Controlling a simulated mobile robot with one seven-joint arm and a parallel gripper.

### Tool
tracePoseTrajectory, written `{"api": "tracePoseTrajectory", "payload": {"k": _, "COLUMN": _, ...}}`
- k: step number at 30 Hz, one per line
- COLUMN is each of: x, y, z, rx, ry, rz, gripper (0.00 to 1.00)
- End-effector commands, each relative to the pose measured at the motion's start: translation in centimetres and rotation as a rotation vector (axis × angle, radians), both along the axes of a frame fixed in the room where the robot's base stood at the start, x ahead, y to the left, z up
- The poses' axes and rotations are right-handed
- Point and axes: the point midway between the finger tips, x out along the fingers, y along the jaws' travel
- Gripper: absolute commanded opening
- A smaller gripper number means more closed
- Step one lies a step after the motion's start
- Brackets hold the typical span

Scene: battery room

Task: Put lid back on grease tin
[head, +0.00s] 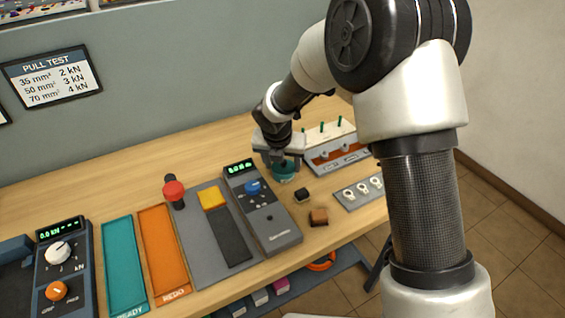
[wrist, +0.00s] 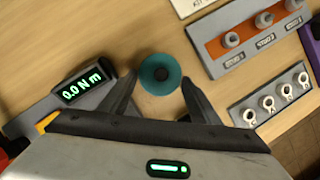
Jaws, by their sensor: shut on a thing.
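I cannot tell whether the two touch.
A grey meter (head: 272,222) with a blue knob stands close on the left. A small black block (head: 301,195) and a brown block (head: 319,217) lie in front. A lug strip (head: 362,191) and a rack (head: 337,158) are on the right. The bench's front edge is near.

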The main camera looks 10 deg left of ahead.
Motion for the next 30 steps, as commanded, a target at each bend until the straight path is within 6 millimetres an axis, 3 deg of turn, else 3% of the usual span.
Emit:
{"api": "tracePoseTrajectory", "payload": {"k": 5, "x": 0.00, "y": 0.00, "z": 0.00, "rx": 0.000, "ry": 0.000, "rz": -0.001, "gripper": 0.36}}
{"api": "tracePoseTrajectory", "payload": {"k": 6, "x": 0.01, "y": -0.01, "z": 0.00, "rx": 0.000, "ry": 0.000, "rz": -0.001, "gripper": 0.60}}
{"api": "tracePoseTrajectory", "payload": {"k": 9, "x": 0.01, "y": -0.01, "z": 0.00, "rx": 0.000, "ry": 0.000, "rz": -0.001, "gripper": 0.77}}
{"api": "tracePoseTrajectory", "payload": {"k": 16, "x": 0.01, "y": -0.01, "z": 0.00, "rx": 0.000, "ry": 0.000, "rz": -0.001, "gripper": 0.80}}
{"api": "tracePoseTrajectory", "payload": {"k": 19, "x": 0.00, "y": -0.01, "z": 0.01, "rx": 0.000, "ry": 0.000, "rz": -0.001, "gripper": 0.97}}
{"api": "tracePoseTrajectory", "payload": {"k": 30, "x": 0.01, "y": -0.01, "z": 0.25, "rx": 0.000, "ry": 0.000, "rz": -0.001, "gripper": 0.97}}
